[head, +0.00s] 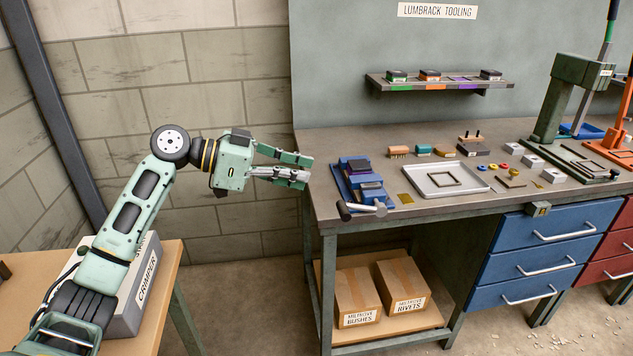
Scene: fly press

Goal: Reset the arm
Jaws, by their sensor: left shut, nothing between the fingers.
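My left gripper (308,169) is held out in the air at the left end of the workbench, pointing right, in front of the block wall. Its fingers are shut and hold nothing. My left arm (139,205) reaches up to it from the lower left. A green press (563,95) stands at the right of the bench, well away from the gripper. An upright bar with a green upper part (609,25) rises above it and is cut off by the top edge. My right gripper is not in view.
A shelf (440,84) hangs behind. A grey crimper box (146,285) sits on a wooden table at lower left.

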